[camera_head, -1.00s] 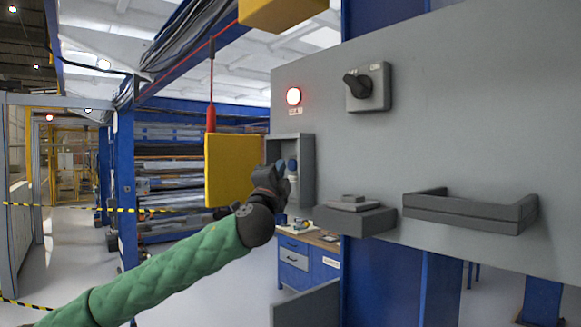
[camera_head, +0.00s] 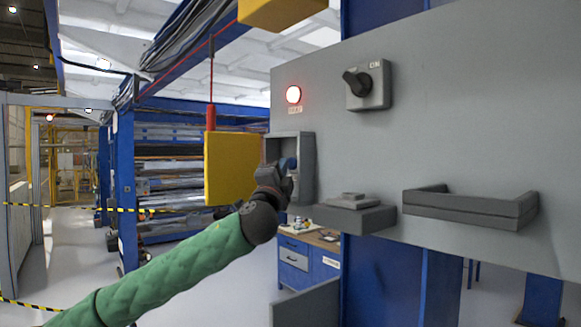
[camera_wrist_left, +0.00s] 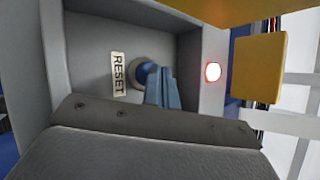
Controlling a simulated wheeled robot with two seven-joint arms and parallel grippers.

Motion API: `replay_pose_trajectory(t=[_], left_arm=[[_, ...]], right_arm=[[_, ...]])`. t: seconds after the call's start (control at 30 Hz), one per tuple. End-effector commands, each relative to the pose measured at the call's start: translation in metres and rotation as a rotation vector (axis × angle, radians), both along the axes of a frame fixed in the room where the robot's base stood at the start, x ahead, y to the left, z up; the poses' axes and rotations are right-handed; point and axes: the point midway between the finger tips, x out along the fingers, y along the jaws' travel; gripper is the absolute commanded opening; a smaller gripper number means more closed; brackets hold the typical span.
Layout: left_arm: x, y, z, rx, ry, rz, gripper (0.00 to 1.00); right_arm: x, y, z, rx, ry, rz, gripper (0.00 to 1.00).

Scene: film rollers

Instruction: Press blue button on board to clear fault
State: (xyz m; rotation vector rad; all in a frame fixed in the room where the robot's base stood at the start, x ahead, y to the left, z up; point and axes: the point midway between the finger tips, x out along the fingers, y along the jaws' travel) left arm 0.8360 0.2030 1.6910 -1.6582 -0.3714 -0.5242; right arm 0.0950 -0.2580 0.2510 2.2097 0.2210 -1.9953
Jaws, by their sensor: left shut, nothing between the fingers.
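The grey board (camera_head: 455,120) fills the right of the head view. A grey open box (camera_head: 308,165) is mounted on its left edge. Inside it, in the left wrist view, is a round blue button (camera_wrist_left: 147,73) beside a RESET label (camera_wrist_left: 118,73). My left gripper (camera_head: 287,165) is shut and empty, with its blue-grey fingertips (camera_wrist_left: 162,75) inside the box at the button's edge, partly hiding it. I cannot tell whether they touch it. A red lamp (camera_head: 293,95) glows above the box and also shows in the left wrist view (camera_wrist_left: 213,72). My right gripper is not in view.
A black rotary switch (camera_head: 357,84) is at the upper board. A grey ledge with stacked plates (camera_head: 352,203) and an empty grey tray (camera_head: 470,208) stick out below. A yellow panel (camera_head: 232,168) stands left of the box.

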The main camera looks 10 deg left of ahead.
Motion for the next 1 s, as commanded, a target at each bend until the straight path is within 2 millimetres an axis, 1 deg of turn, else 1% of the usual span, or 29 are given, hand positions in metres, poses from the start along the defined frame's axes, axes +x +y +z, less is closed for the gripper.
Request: replay_pose_trajectory(t=[0.37, 1.0], left_arm=[[0.0005, 0.0000, 0.0003, 0.000, 0.000, 0.000, 0.00], [0.0053, -0.0038, -0.0004, 0.000, 0.000, 0.001, 0.00]], right_arm=[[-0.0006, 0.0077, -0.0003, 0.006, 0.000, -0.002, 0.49], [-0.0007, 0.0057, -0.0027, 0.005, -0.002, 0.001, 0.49]])
